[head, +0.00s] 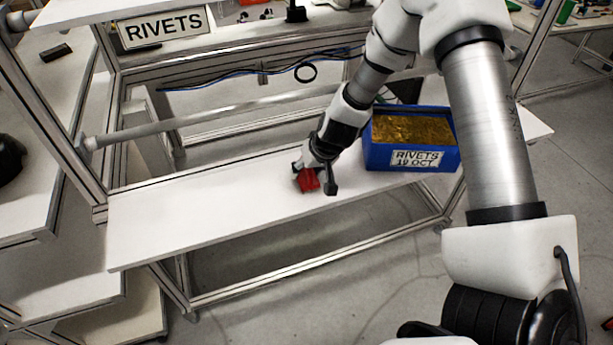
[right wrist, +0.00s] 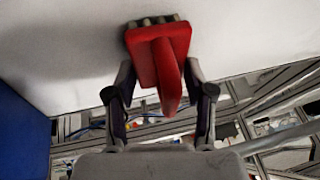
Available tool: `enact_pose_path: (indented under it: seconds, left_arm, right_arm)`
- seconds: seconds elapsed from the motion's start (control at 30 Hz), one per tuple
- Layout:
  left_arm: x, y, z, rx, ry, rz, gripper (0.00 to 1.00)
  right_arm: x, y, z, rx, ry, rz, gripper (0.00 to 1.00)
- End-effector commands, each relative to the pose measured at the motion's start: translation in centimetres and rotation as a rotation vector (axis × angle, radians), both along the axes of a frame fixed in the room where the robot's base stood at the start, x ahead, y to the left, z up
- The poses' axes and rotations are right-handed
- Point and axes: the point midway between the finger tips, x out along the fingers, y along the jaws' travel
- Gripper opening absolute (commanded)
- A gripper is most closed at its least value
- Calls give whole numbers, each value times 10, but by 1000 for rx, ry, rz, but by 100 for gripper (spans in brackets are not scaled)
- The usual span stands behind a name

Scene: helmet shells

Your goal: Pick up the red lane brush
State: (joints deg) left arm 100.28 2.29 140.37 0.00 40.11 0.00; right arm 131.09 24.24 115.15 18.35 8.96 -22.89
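The red lane brush (head: 308,181) is on the white shelf, partly hidden by my right gripper (head: 316,178) in the head view. In the right wrist view the red brush (right wrist: 158,52) shows its flat red back and upright fin-like handle, with a row of grey bristle tufts along the far edge. My right gripper (right wrist: 160,78) is open. Its two fingers stand on either side of the handle, with gaps visible between handle and fingers. My left gripper is not in view.
A blue bin (head: 411,155) labelled RIVETS, filled with brass-coloured pieces, stands on the shelf just right of the gripper. The white shelf (head: 190,222) is bare to the left. A frame rail (head: 215,122) and blue cables run behind it.

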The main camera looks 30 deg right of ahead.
Motion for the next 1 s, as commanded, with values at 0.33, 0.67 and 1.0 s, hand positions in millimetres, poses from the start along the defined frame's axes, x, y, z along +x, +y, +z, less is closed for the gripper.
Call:
enact_pose_path:
  seconds: [0.33,0.67,1.0]
  left_arm:
    - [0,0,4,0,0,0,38]
    - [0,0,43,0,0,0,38]
    - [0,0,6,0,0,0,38]
  right_arm:
    - [0,0,4,0,1,0,15]
    - [0,0,40,0,1,0,15]
    - [-59,39,36,0,1,3,15]
